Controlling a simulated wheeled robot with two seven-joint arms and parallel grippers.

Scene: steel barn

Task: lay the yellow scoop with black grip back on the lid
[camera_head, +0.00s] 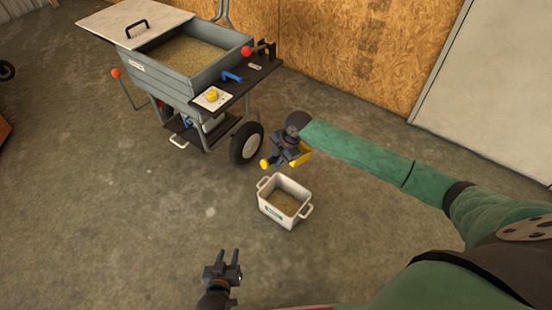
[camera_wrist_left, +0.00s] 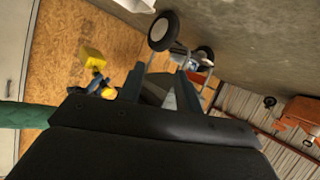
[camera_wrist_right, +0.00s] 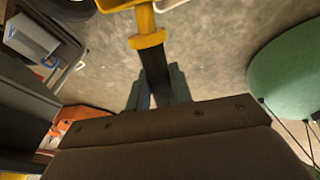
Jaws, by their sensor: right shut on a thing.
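The yellow scoop with black grip (camera_head: 301,154) is held in the air above and behind the white tub, to the right of the cart. My right gripper (camera_head: 287,152) is shut on its black grip, which shows between the fingers in the right wrist view (camera_wrist_right: 154,75). The scoop's yellow bowl also shows in the left wrist view (camera_wrist_left: 92,55). The pale lid (camera_head: 134,20) with a black handle sits at the back left of the cart's hopper, partly off it. Nothing lies on the lid. My left gripper (camera_head: 224,258) is open and empty, low in front.
The wheeled cart's grey hopper (camera_head: 165,85) stands open with grain inside. Its dark side shelf (camera_head: 240,84) carries a red knob, a blue lever and a yellow knob. The white tub (camera_head: 283,207) with grain stands on the floor. The floor left of it is clear.

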